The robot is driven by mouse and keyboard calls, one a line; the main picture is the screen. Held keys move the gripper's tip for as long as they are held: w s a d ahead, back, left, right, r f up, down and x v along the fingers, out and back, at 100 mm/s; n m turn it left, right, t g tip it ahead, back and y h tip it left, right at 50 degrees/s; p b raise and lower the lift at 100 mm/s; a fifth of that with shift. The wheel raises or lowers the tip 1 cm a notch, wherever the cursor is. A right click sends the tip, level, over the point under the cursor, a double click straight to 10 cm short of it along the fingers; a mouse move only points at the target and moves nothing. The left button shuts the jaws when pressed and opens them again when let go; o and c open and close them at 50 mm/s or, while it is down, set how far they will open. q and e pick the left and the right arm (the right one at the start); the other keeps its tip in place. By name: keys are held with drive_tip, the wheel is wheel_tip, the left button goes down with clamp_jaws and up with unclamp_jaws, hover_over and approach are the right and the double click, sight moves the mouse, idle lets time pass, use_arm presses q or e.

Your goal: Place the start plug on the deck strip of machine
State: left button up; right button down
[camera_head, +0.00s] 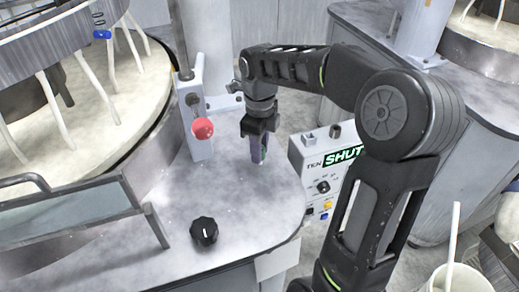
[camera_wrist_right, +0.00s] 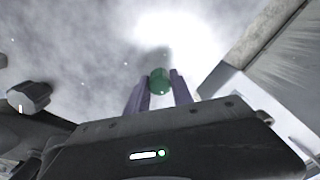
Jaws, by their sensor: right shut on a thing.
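The start plug (camera_wrist_right: 159,80) is a small green cylinder, seen end-on between the two purple fingers of my right gripper (camera_wrist_right: 159,92) in the right wrist view. In the head view my right gripper (camera_head: 259,150) points down, shut on the plug, over the right part of the grey deck strip (camera_head: 240,190). The fingers hide most of the plug there. I cannot tell whether its lower end touches the deck. The deck surface also shows bright and blurred in the right wrist view (camera_wrist_right: 95,50). My left gripper is not in view.
A black knob (camera_head: 204,231) sits on the deck's front part. A red ball (camera_head: 203,128) on a lever stands left of my gripper, by a grey post. A control box (camera_head: 320,175) marked "SHUT" is beyond the deck's right edge. A glass-panelled guard (camera_head: 70,220) stands at left.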

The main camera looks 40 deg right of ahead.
drive_tip(key=shift+f, duration=0.45)
drive_tip(key=shift+f, duration=0.1)
drive_tip(key=c, duration=1.1)
unclamp_jaws()
